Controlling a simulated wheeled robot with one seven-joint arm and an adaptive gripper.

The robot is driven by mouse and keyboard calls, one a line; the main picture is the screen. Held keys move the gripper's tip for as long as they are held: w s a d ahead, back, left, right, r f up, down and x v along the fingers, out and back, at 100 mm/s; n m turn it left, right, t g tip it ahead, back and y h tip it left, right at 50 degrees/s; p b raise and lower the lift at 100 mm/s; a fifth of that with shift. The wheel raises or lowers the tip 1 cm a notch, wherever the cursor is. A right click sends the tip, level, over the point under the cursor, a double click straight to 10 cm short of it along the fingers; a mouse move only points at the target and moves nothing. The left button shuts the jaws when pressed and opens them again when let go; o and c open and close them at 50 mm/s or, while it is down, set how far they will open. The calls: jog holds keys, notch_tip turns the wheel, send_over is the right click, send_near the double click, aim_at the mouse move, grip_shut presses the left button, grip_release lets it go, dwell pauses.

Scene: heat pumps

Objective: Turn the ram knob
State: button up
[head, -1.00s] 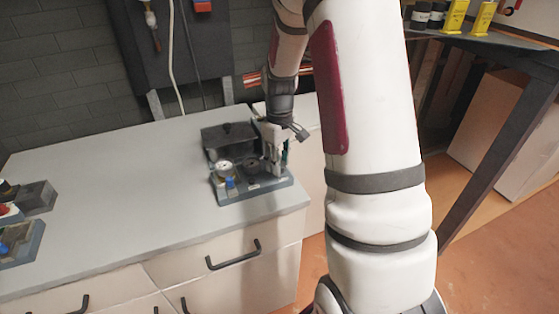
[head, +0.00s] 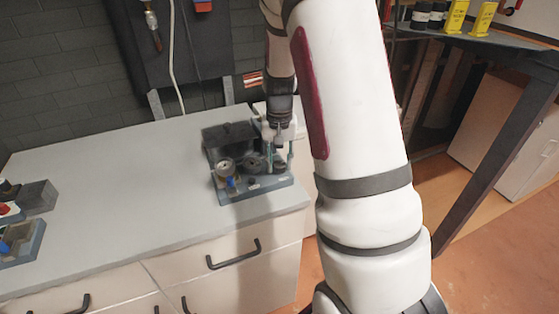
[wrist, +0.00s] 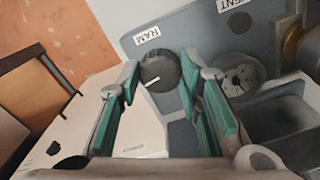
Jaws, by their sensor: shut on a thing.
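The ram knob (wrist: 159,70) is a dark round knob with a white mark, beside the RAM label (wrist: 152,33) on a blue-grey panel in the wrist view. The green-padded fingers of my gripper (wrist: 159,78) stand on either side of the knob, and the gripper is shut on it. In the head view my gripper (head: 277,150) points down over the right part of the small heat pump unit (head: 268,186) on the counter. The gripper hides the knob there.
A pressure gauge (wrist: 240,77) sits right of the knob in the wrist view, near a brass fitting. In the head view a black block (head: 229,137) is at the unit's back. Another device (head: 22,245) stands at the counter's left. The counter between is clear.

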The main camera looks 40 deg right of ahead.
aim_at(279, 164)
jog(key=shift+m, duration=0.8)
jog(key=o, duration=1.2)
jog(key=shift+c, duration=0.2)
jog(key=shift+r, duration=0.1)
notch_tip(279, 164, up, 12)
